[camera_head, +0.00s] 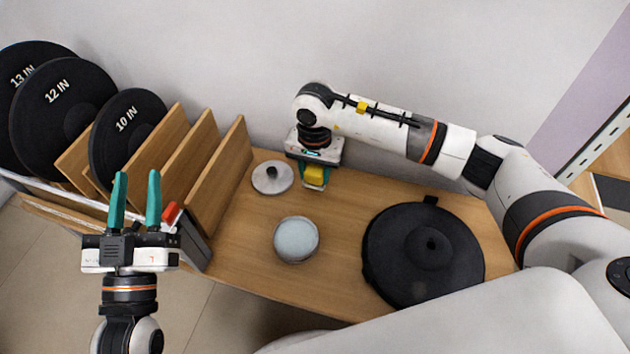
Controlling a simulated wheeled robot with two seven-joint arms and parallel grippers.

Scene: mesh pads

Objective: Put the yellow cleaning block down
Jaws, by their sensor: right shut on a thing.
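The yellow cleaning block (315,176) is at the back of the wooden table, close to the wall. My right gripper (309,182) reaches down over it and is shut on it. The block's underside is hidden, so I cannot tell whether it touches the table. My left gripper (136,202) is at the lower left, in front of the wooden rack. Its two green fingers are apart with nothing between them.
A grey disc with a dark knob (272,178) lies just left of the block. A round pale-topped container (296,240) stands mid-table. A large black round pad (424,254) lies at right. Black pads marked in inches (122,135) stand in the wooden rack (217,180).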

